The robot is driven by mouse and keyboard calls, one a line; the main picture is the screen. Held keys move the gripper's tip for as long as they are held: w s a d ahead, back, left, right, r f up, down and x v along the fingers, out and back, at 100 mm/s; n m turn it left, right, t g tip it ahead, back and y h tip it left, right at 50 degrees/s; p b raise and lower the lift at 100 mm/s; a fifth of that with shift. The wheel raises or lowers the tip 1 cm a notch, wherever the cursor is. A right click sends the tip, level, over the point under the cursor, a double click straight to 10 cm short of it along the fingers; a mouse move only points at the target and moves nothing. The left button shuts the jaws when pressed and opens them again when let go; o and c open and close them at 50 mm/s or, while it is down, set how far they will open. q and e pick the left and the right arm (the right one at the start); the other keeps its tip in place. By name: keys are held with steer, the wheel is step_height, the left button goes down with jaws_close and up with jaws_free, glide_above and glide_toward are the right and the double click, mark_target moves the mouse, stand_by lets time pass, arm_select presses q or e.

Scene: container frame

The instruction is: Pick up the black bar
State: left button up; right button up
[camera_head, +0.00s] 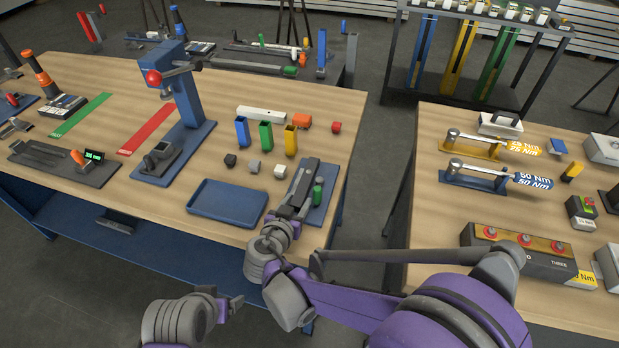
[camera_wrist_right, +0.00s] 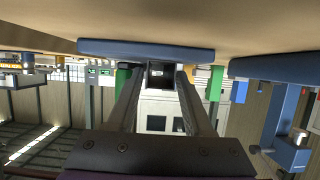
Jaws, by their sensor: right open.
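The black bar (camera_wrist_right: 160,75) shows its dark square end between my right gripper's fingers in the wrist view. It lies on a small blue mat (camera_head: 322,202) at the table's right front. My right gripper (camera_head: 299,190) is open, low over the mat. In the wrist view its two fingers (camera_wrist_right: 159,86) stand on either side of the bar's end; contact is not clear. In the head view the gripper and bar overlap, so the bar is mostly hidden. My left gripper (camera_head: 236,302) is low in front of the table, its jaw opening unclear.
A green cylinder (camera_head: 318,190) stands close right of my right gripper. A blue tray (camera_head: 227,203) lies to its left. Small cubes (camera_head: 254,167) and blue, green and yellow holders (camera_head: 265,136) stand behind. A blue press (camera_head: 185,100) is farther left. A second table (camera_head: 430,150) is right, across a gap.

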steer(key=shift+s, duration=0.1)
jaws_close()
